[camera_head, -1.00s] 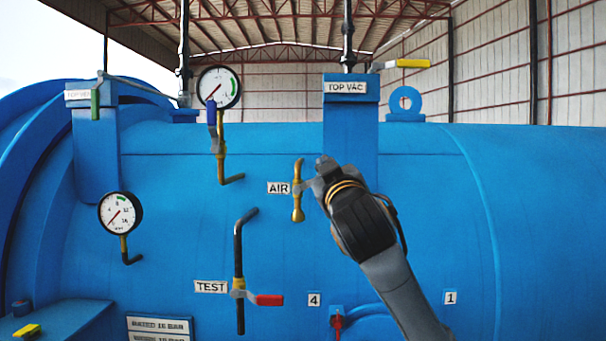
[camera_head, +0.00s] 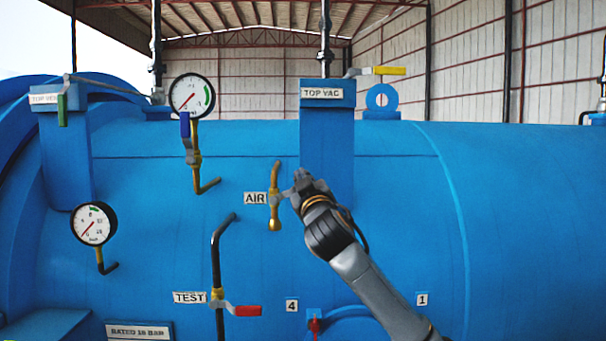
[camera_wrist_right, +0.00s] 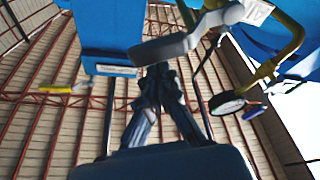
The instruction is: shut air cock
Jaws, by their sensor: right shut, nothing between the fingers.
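The air cock (camera_head: 274,198) is a brass fitting on the blue vessel wall, beside the AIR label (camera_head: 255,198). Its grey lever (camera_head: 288,193) points right, towards my right gripper. In the wrist view the lever (camera_wrist_right: 185,40) is large and pale grey, crossing above the fingers. My right gripper (camera_head: 301,180) is shut and empty, just right of the cock and slightly above it. In the wrist view its dark fingertips (camera_wrist_right: 157,72) are together near the lever's free end; I cannot tell whether they touch it. My left gripper is not in view.
Left of the cock is a pressure gauge (camera_head: 192,96) with a blue handle (camera_head: 185,124). Below is the TEST valve with a red lever (camera_head: 243,310). The TOP VAC block (camera_head: 327,130) rises behind my right gripper.

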